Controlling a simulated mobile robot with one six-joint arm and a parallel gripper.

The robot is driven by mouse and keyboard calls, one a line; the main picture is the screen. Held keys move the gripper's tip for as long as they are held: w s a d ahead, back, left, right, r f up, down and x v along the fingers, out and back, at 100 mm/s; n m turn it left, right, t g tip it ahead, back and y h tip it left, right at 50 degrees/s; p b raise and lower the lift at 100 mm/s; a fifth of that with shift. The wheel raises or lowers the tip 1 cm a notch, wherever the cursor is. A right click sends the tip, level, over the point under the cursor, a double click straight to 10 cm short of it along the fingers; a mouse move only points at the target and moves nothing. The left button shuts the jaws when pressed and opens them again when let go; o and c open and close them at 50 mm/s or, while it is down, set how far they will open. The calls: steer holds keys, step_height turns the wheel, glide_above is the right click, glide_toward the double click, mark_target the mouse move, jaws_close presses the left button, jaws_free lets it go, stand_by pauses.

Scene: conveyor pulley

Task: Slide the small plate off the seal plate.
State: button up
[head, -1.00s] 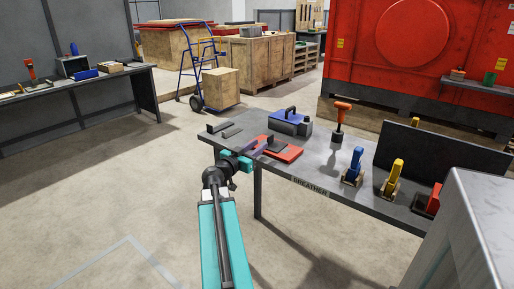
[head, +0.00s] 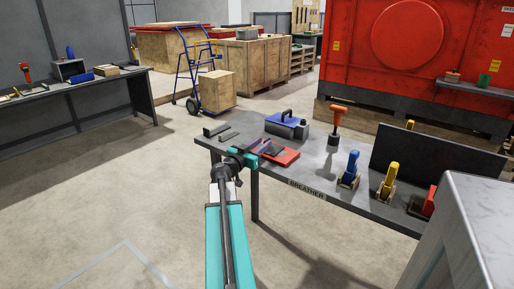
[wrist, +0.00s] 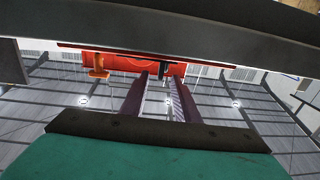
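The seal plate appears to be the flat red plate (head: 288,158) lying on the near side of the table in the head view. A small dark plate (head: 277,152) seems to lie on top of it. My gripper (head: 262,147) is low at the left side of the red plate, its fingers pointing toward it. In the wrist view the two dark fingers (wrist: 160,98) stand apart, with a clear gap between them. I cannot tell whether a finger touches the small plate. The wrist picture is upside down, with a wide dark surface across its top.
A blue case (head: 287,125) stands behind the red plate. An orange-handled tool (head: 337,122) stands upright to the right. Blue and yellow handled pieces (head: 349,170) stand farther right, before a dark upright panel (head: 436,150). Two dark bars (head: 217,130) lie at the table's left end.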

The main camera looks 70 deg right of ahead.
steer(key=shift+s+d+p, duration=0.15)
steer(key=shift+s+d, duration=0.15)
steer(key=shift+d, duration=1.05)
steer(key=shift+s+d+p, duration=0.15)
steer(key=shift+s+d, duration=0.1)
steer(key=shift+d, duration=1.1)
steer(key=shift+s+d+p, duration=0.15)
steer(key=shift+s+d, duration=0.15)
steer(key=shift+d, duration=1.05)
jaws_close()
